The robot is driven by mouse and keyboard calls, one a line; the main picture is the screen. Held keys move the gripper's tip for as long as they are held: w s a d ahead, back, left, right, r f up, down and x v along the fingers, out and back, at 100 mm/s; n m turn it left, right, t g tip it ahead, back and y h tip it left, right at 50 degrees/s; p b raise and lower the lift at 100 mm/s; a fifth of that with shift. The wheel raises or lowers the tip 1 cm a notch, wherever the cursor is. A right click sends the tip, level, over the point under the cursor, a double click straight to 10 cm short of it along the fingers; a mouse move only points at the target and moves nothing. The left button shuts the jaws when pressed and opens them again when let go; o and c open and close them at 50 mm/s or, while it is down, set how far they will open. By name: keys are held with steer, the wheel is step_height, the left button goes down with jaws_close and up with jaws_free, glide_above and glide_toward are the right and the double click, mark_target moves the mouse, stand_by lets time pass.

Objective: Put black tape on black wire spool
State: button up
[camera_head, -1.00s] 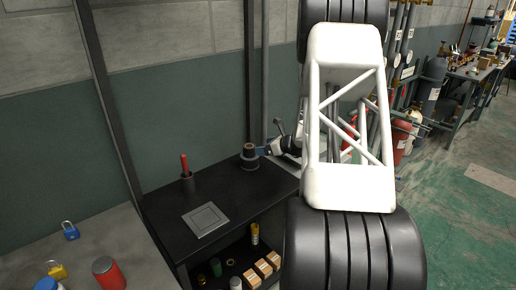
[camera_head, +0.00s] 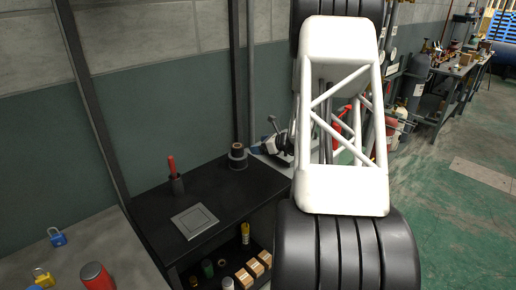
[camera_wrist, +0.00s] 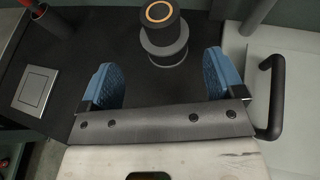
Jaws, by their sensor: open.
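The black wire spool (camera_wrist: 165,50) stands upright on the black bench top, and its grey lower flange shows in the wrist view. A black roll with an orange-brown ring on its top, which looks like the black tape (camera_wrist: 160,14), sits on the spool. The stack also shows in the head view, with the spool (camera_head: 238,164) below and the roll (camera_head: 237,148) above. My gripper (camera_wrist: 160,66) is open and empty, its two blue fingers spread wide. The spool is beyond the fingertips, apart from them.
A grey square plate (camera_head: 195,221) and a red-handled tool in a dark holder (camera_head: 176,182) are on the black bench (camera_head: 225,195). In the wrist view a dark handle (camera_wrist: 270,95) is close at right. Boxes (camera_head: 250,270) stand on the shelf below.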

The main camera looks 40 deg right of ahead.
steer(key=shift+a, duration=0.1)
steer(key=s+a+r+n+g+y, duration=0.1)
steer(key=s+a+r+n+g, duration=0.3)
steer(key=a, duration=0.8)
steer(key=s+a+r+n+g+y, duration=0.1)
steer(key=s+a+r+n, duration=0.1)
steer(key=a+r+n, duration=0.75)
steer(key=s+a+r+n+g+y, duration=0.1)
steer(key=s+a+r+n+g, duration=0.15)
steer(key=a, duration=1.15)
steer(key=s+a+r+n+g+h, duration=0.1)
steer(key=s+a+n+h, duration=0.1)
steer(key=s+a+n, duration=0.3)
steer(key=s+a+r+n+h, duration=0.1)
steer(key=s+a+n+h, duration=0.2)
steer(key=s, duration=1)
steer(key=s+a+r+n+g+h, duration=0.1)
steer(key=s+a+n+h, duration=0.1)
steer(key=s+a+n, duration=0.5)
steer(key=shift+s+n+g, duration=0.35)
steer(key=shift+s+n, duration=0.25)
steer(key=shift+s, duration=0.3)
